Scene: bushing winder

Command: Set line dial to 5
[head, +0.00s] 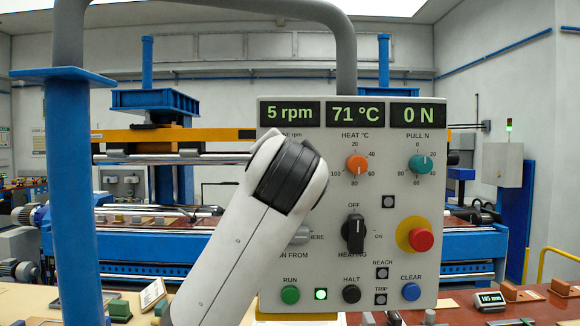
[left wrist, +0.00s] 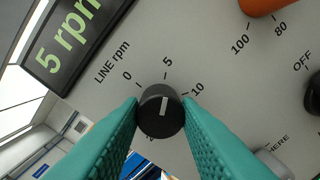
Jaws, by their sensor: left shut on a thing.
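The line dial (left wrist: 160,112) is a black round knob under the label LINE rpm in the left wrist view. Its white pointer mark is turned toward the tick at 5. My left gripper (left wrist: 161,103) has its teal fingers on either side of the knob and is shut on it. The line display (head: 290,113) reads 5 rpm in the head view, and the same display (left wrist: 68,38) shows in the left wrist view. In the head view my left arm covers the line dial and the gripper. My right gripper is in neither view.
The grey panel (head: 335,275) also bears the orange heat knob (head: 357,166), the teal pull knob (head: 419,164), a black heating switch (head: 354,234) and a red stop button (head: 421,239). Along the bottom are RUN (head: 290,295), HALT (head: 351,294) and CLEAR (head: 411,291) buttons.

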